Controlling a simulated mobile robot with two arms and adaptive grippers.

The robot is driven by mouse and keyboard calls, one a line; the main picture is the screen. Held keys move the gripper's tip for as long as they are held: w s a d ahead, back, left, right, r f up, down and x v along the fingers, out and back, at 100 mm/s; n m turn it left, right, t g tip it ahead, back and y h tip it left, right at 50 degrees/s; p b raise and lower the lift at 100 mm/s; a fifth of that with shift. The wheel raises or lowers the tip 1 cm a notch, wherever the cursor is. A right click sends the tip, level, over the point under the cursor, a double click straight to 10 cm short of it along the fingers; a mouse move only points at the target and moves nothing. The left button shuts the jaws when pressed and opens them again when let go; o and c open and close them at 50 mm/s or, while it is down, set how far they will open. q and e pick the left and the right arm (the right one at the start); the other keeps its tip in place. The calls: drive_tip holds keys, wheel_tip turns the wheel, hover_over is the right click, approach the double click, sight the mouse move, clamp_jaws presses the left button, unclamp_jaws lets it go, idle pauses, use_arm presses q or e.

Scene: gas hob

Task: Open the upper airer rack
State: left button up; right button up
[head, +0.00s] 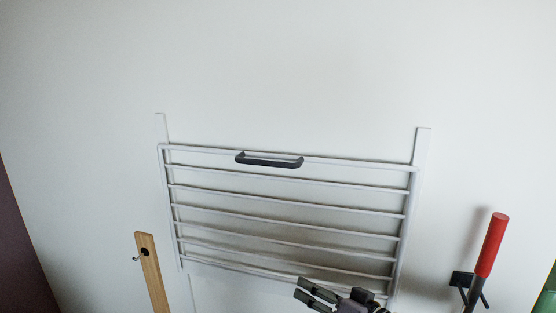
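The upper airer rack (290,222) is a white frame with several horizontal bars, mounted between two white wall rails. It stands upright, close to the wall. A dark handle (270,162) sits at the middle of its top bar. My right gripper (300,288) is at the bottom edge of the view, in front of the rack's lower bars and well below the handle. Its two dark fingers point left with a small gap between them, and nothing shows between them. It hides part of the rack's lowest bars. My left gripper is out of view.
A wooden board with a hook (151,270) is at the lower left. A red-handled tool (492,245) hangs on a black wall holder (465,281) to the right of the rack. A green thing (547,295) shows at the lower right edge. The wall above is bare.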

drive_tip(key=s+r+y, duration=0.3)
drive_tip(key=r, duration=1.2)
drive_tip(key=m+y, duration=0.2)
drive_tip(key=m, duration=0.1)
approach(265, 164)
drive_tip(key=p+x, duration=0.9)
drive_tip(key=p, duration=0.2)
drive_tip(key=shift+w+r+p, duration=0.1)
drive_tip(key=shift+w+p, duration=0.2)
drive_tip(key=shift+w+a, duration=0.3)
drive_tip(key=shift+a, duration=0.15)
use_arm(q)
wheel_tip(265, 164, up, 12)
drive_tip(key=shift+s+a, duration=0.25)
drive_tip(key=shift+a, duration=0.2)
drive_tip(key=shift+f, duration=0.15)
use_arm(e)
drive_tip(key=shift+c, duration=0.5)
clamp_jaws()
